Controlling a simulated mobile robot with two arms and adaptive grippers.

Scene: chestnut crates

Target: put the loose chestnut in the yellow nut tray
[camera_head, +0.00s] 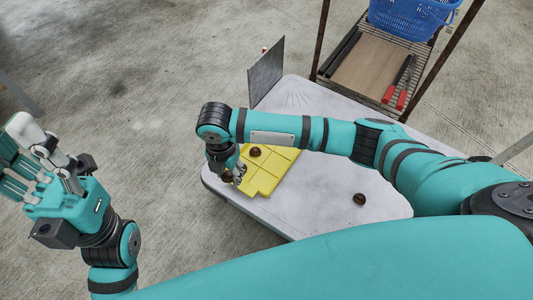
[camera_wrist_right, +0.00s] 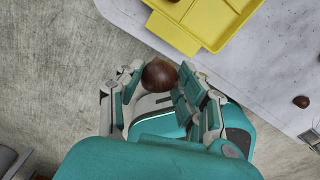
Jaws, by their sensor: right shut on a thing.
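The yellow nut tray (camera_head: 284,160) lies on the white table, partly behind my right forearm. One brown chestnut (camera_head: 255,152) sits in it. My right gripper (camera_head: 239,174) is at the tray's left edge. In the right wrist view, that gripper (camera_wrist_right: 157,88) is shut on a round brown chestnut (camera_wrist_right: 159,75), held between its fingers. The tray (camera_wrist_right: 212,22) shows above it there, apart from the held chestnut. Another chestnut (camera_head: 359,199) lies on the table right of the tray; it also shows in the wrist view (camera_wrist_right: 301,101). My left gripper (camera_head: 42,158) is open and empty, away from the table.
The white table (camera_head: 310,205) is mostly clear around the tray. A grey upright panel (camera_head: 266,73) stands at its far edge. Beyond is a wire rack with a blue basket (camera_head: 408,17), a brown board (camera_head: 372,66) and a red-handled tool (camera_head: 396,92). Concrete floor lies left.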

